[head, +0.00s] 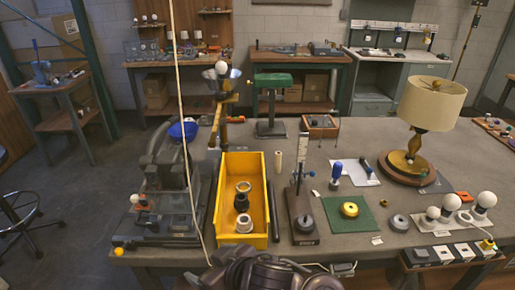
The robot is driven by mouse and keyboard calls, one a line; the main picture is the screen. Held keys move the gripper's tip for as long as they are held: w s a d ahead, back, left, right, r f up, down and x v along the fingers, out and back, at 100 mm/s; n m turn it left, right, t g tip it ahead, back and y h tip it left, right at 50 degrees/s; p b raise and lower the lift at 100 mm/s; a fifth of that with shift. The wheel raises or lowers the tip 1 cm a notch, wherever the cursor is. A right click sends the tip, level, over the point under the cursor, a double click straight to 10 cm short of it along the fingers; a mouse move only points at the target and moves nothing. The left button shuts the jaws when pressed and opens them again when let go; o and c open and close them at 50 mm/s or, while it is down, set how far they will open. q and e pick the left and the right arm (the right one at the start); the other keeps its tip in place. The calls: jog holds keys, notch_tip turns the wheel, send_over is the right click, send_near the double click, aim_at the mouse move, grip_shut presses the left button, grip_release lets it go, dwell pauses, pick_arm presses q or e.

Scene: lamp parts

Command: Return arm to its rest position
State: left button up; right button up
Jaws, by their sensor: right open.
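My right gripper (262,273) shows dark at the bottom middle of the head view, in front of the table's near edge, cut off by the frame. It is open, and I see nothing held in it. Its fingertips are hard to make out against the dark arm parts. My left gripper is not in view. The yellow bin (224,222) stands just beyond my right gripper, with several ring and socket parts inside. A lamp with a cream shade (432,102) and brass base stands upright at the right of the table.
The grey table (330,215) also bears a green mat (335,226) with a brass disc, a dark stand (303,222), and white bulbs (484,200) at right. A machine (172,180) stands at left. A pale cord (178,90) hangs down left of the bin.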

jog(key=s+d+f+m+g+h, duration=0.1)
jog(key=s+d+f+m+h, duration=0.25)
jog(key=d, duration=0.65)
jog(key=s+d+f+m+g+h, duration=0.2)
jog(key=s+d, duration=0.3)
jog(key=d, duration=0.5)
jog(key=s+d+f+m+g+h, duration=0.1)
jog(key=s+d+f+m+h, duration=0.2)
jog(key=d, duration=0.7)
notch_tip(320, 180, down, 31)
jog(key=s+n+g, duration=0.1)
jog(key=s, duration=0.2)
jog(key=s+d+f+g, duration=0.1)
jog(key=s+d+f, duration=0.1)
jog(key=s+f, duration=1.5)
jog(key=shift+s+d+f, duration=0.15)
jog(key=shift+s+d, duration=0.25)
jog(key=shift+s, duration=0.45)
